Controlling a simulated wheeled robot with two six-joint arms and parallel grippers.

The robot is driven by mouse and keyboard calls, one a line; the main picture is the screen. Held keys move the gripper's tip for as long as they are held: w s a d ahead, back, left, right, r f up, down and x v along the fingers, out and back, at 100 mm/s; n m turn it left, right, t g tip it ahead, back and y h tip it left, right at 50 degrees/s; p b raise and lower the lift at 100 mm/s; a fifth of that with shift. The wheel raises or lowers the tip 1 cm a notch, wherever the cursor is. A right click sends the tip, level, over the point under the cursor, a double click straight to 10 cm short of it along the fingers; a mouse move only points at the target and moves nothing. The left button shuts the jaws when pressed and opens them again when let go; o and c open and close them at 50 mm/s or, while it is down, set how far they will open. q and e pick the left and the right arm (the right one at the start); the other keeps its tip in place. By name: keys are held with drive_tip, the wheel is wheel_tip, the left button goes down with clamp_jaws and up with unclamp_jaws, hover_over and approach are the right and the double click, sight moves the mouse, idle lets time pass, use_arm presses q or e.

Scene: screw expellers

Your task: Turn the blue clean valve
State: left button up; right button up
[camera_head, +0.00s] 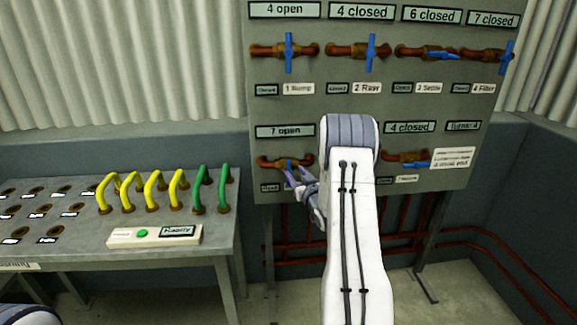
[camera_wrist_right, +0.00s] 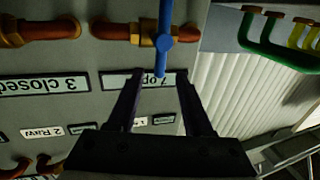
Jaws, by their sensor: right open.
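A grey panel (camera_head: 300,107) carries two rows of brown pipes with blue valve handles. The lower-left valve (camera_head: 270,161), under a "7 open" label, has its blue handle (camera_head: 289,164) partly behind my gripper. Its name plate is covered, so I cannot read "clean" on any valve. My right gripper (camera_head: 295,181) is open in front of it. In the right wrist view, rolled upside down, the blue handle (camera_wrist_right: 164,42) runs lengthwise, its end between the open fingertips of my right gripper (camera_wrist_right: 160,76). I cannot tell whether they touch it. My left gripper is out of view.
My right arm hides the middle of the lower row. Upper-row valves (camera_head: 371,53) sit above. A grey bench (camera_head: 215,240) with yellow hoses (camera_head: 140,185) and green hoses (camera_head: 212,190) stands at left. Brown pipes (camera_head: 405,236) run below the panel.

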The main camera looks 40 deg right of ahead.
sight(289, 165)
drive_tip(key=x, duration=0.6)
clamp_jaws()
